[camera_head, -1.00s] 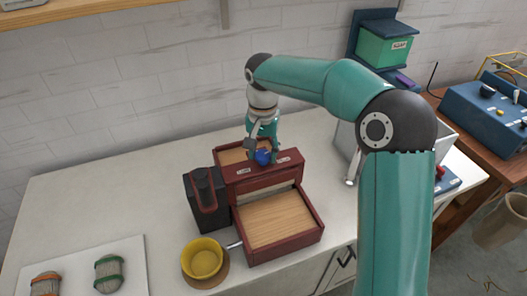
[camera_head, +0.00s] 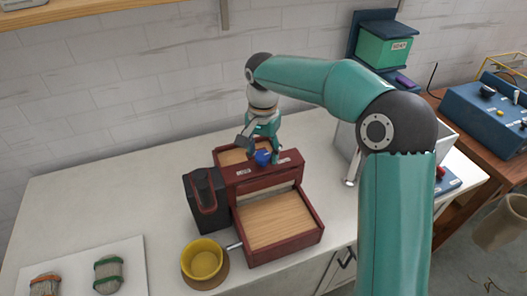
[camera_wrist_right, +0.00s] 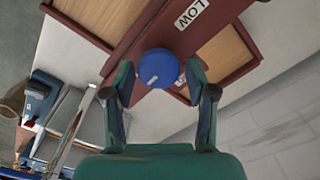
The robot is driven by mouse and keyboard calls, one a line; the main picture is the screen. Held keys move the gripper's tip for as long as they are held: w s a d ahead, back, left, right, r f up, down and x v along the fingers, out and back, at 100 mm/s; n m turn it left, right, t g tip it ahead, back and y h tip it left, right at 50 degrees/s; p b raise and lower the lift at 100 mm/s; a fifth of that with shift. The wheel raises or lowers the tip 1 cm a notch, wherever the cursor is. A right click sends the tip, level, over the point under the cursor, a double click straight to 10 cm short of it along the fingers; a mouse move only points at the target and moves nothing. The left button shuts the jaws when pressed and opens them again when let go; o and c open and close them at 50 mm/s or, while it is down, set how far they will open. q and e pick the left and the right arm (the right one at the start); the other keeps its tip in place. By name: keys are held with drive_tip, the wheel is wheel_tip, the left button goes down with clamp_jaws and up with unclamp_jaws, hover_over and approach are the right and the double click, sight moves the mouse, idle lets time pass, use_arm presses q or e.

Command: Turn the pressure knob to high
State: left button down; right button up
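The blue round pressure knob (camera_head: 263,158) is on the dark red crossbar (camera_head: 290,166) of a wooden-bedded press on the counter. In the right wrist view the knob (camera_wrist_right: 158,68) has a small pale mark on its face. A white "LOW" label (camera_wrist_right: 192,14) is on the bar beside it. My right gripper (camera_head: 262,152) is at the knob from above. Its two fingers (camera_wrist_right: 160,78) stand on either side of the knob, with narrow gaps seen between them and the knob. Two small labels on the bar are too small to read in the head view. My left gripper is not in view.
A dark box (camera_head: 206,200) and a yellow bowl (camera_head: 202,259) stand left of the press. Skeins (camera_head: 109,274) lie on a white board at front left. A blue control box (camera_head: 487,112) stands on a wooden table at right.

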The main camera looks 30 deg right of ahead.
sight(263, 155)
drive_tip(key=shift+o, duration=0.5)
drive_tip(key=shift+f, duration=0.1)
wheel_tip(263, 155, up, 12)
idle(0.7)
